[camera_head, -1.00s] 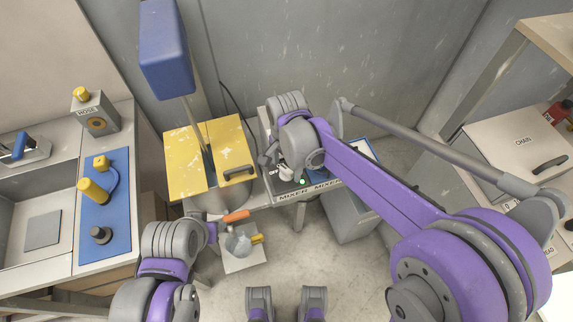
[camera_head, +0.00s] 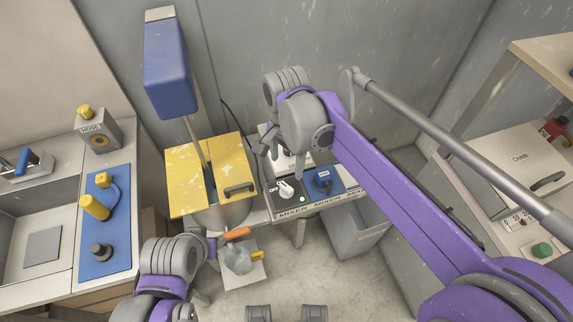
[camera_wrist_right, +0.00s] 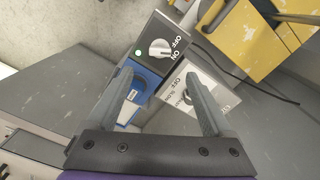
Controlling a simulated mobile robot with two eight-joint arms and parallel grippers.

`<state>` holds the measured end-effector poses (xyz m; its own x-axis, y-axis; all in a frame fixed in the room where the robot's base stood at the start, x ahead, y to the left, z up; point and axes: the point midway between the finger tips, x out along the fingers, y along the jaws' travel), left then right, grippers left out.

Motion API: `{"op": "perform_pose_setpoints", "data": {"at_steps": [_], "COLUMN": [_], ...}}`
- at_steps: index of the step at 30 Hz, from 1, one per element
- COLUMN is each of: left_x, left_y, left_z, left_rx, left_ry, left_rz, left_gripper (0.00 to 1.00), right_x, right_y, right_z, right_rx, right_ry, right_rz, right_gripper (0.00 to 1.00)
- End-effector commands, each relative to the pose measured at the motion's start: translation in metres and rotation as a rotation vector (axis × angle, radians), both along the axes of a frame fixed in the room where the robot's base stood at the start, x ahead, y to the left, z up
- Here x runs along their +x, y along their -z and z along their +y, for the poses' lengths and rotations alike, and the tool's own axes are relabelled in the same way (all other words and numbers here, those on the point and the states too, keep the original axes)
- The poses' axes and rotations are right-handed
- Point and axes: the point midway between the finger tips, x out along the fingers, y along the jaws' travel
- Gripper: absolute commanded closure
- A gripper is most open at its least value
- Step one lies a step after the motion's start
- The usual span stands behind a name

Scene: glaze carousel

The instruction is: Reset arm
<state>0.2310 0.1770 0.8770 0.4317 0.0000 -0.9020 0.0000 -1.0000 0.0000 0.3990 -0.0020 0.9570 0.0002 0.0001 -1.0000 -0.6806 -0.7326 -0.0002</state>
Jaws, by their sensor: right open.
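My right arm reaches in from the right in the head view, with its gripper (camera_head: 281,153) above the mixer control panel. In the right wrist view the gripper (camera_wrist_right: 158,76) is open, with nothing between its fingers. Past the fingertips are a white knob (camera_wrist_right: 160,49) on a dark ON/OFF plate beside a lit green lamp, a blue control (camera_wrist_right: 131,95) and a white labelled plate (camera_wrist_right: 192,82). My left gripper (camera_head: 211,246) is low at the left, beside an orange handle (camera_head: 237,233); its jaws are too hidden to read.
The yellow-lidded mixer (camera_head: 232,157) with its blue motor head (camera_head: 169,78) stands left of the panel. A grey bin (camera_head: 356,228) is below right. A sink counter (camera_head: 65,275) is at the left and a shelf unit (camera_head: 541,50) at the right.

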Motion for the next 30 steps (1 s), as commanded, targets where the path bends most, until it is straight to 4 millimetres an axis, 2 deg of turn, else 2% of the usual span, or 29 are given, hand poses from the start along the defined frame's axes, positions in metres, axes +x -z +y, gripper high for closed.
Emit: {"op": "perform_pose_setpoints", "data": {"at_steps": [13,17,20,23,27,30], "left_x": [0.0,0.0,0.001,0.003,0.006,0.008], "left_y": [0.0,-0.002,-0.008,-0.016,-0.029,-0.037], "left_z": [0.0,0.0,0.0,0.0,0.0,0.0], "left_rx": [0.0,0.0,0.0,0.0,0.0,0.0], "left_ry": [0.0,0.0,0.0,0.0,0.0,0.0], "left_rz": [0.0,-0.001,-0.003,-0.007,-0.012,-0.016], "left_gripper": [0.5,0.5,0.5,0.5,0.5,0.5], "right_x": [0.0,-0.005,-0.017,-0.039,-0.076,-0.103], "right_y": [0.0,-0.002,-0.008,-0.011,-0.009,-0.001], "right_z": [0.0,-0.01,-0.033,-0.065,-0.109,-0.135], "right_rx": [0.0,0.005,0.015,0.021,-0.001,-0.039], "right_ry": [0.0,-0.023,-0.087,-0.193,-0.362,-0.48], "right_rz": [0.0,-0.014,-0.055,-0.122,-0.235,-0.311], "right_gripper": [0.15,0.15,0.15,0.15,0.15,0.15]}}
